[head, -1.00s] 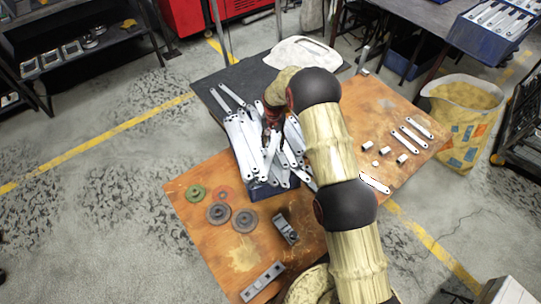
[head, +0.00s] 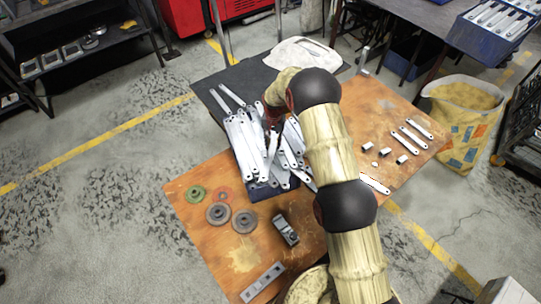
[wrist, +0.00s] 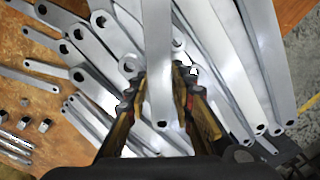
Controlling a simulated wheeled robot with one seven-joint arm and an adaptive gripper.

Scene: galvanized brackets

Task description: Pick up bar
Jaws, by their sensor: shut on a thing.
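Several flat grey metal bars with holed ends lie heaped in a pile (head: 243,150) in and over a dark blue bin (head: 262,192). In the head view my gripper (head: 272,122) is over the right part of the pile, partly hidden by my arm. In the wrist view my gripper (wrist: 158,76) is shut on one bar (wrist: 158,45), which runs lengthwise between the two fingers. Other bars lie close around and below the fingers. I cannot tell whether the held bar is clear of the pile.
The orange-brown worktable holds gears (head: 217,213), a grey block (head: 285,229), a flat plate (head: 262,282) and several loose bars (head: 409,141) at right. A white cloth (head: 301,52) lies at the back. A yellow bag (head: 462,120) stands right of the table.

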